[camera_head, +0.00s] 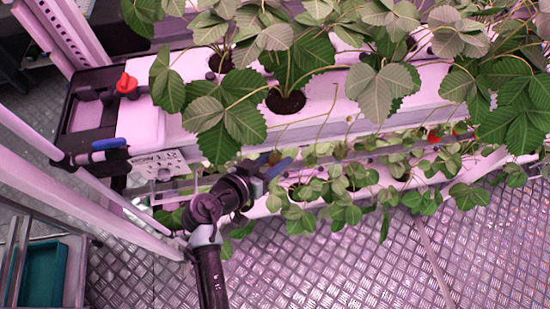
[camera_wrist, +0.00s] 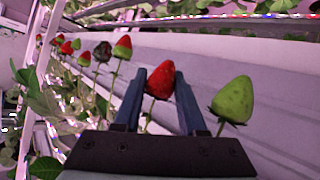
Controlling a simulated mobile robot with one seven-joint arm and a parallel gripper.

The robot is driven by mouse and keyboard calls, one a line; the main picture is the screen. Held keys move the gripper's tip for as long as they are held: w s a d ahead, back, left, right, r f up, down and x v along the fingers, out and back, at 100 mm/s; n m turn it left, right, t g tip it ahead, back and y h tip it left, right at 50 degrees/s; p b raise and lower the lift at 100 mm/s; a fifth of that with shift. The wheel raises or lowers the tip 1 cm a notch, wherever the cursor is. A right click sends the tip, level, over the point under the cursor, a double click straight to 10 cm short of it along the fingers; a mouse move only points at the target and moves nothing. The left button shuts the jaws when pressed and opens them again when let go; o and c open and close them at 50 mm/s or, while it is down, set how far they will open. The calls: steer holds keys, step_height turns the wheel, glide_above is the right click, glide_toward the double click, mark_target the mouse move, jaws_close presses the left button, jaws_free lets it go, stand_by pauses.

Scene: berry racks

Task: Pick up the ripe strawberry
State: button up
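A ripe red strawberry (camera_wrist: 160,82) hangs on its stem between the two blue fingers of my gripper (camera_wrist: 160,92) in the wrist view. My gripper is open, with a narrow gap seeming to show on each side of the berry. In the head view, my gripper (camera_head: 277,169) is at the lower front edge of the upper rack, and the berry between its fingers cannot be made out there.
A green strawberry (camera_wrist: 233,99) hangs just right of my right finger. Half-red (camera_wrist: 122,47) and dark (camera_wrist: 102,51) berries and several others hang to the left. Leaves and the white planting gutter (camera_head: 330,90) are close by. A teal bin (camera_head: 44,272) stands lower left.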

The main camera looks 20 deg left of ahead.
steer(key=shift+r, duration=0.1)
stand_by(0.3)
steer(key=shift+s+r+b, duration=0.1)
steer(key=shift+s+b, duration=0.05)
steer(key=shift+b, duration=0.3)
steer(key=s+a+b, duration=0.1)
steer(key=s+a, duration=0.1)
steer(key=s, duration=0.6)
steer(key=s+a+b, duration=0.2)
steer(key=s, duration=0.7)
steer(key=shift+a, duration=0.4)
steer(key=shift+r, duration=0.1)
steer(key=s+d, duration=0.2)
steer(key=s, duration=0.2)
steer(key=shift+s+d, duration=0.1)
steer(key=shift+d, duration=0.3)
